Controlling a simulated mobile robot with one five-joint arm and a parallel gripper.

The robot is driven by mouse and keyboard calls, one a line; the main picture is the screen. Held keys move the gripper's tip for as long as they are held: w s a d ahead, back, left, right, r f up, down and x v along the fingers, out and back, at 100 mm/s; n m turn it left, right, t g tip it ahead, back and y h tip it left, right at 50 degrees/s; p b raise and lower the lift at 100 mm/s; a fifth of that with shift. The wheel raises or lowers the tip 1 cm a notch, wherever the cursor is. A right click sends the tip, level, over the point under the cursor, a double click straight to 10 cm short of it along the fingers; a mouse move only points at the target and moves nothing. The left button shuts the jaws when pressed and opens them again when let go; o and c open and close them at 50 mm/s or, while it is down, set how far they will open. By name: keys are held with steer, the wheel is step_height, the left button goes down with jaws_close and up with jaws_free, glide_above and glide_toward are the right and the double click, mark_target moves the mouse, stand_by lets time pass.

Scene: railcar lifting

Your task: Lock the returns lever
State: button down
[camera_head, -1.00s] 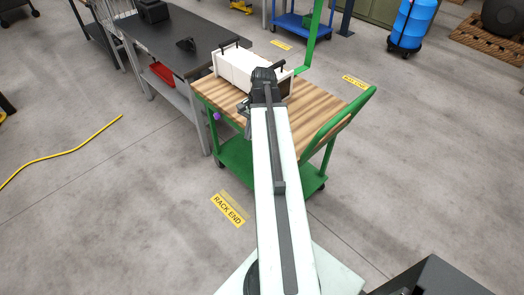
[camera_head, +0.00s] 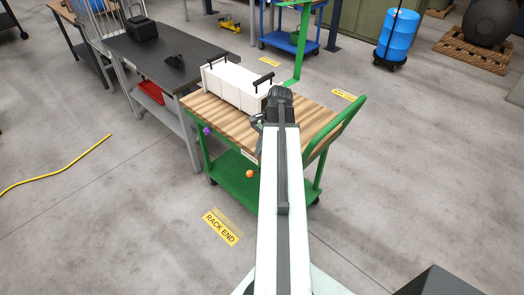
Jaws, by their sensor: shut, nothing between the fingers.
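A green cart with a wooden top (camera_head: 222,118) stands in the middle. On its near side are a small purple knob (camera_head: 207,130) near the left corner and an orange knob (camera_head: 250,174) lower, beside my arm. I cannot tell which knob belongs to the returns lever; no readable label or lever shaft shows. My gripper (camera_head: 257,122) is at the end of my white arm, over the cart's near edge, right of the purple knob and above the orange one. It is shut and empty, small and partly hidden by the arm.
A white box with black handles (camera_head: 236,86) sits on the cart's far part. A green push handle (camera_head: 337,128) rises at the right. A dark-topped bench (camera_head: 150,48) adjoins on the left. Floor around the RACK END marking (camera_head: 221,229) is clear.

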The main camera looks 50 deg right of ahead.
mark_target(251, 171)
steer(key=b+x, duration=0.8)
steer(key=x, duration=0.1)
steer(key=shift+f, duration=0.4)
steer(key=shift+r, duration=0.1)
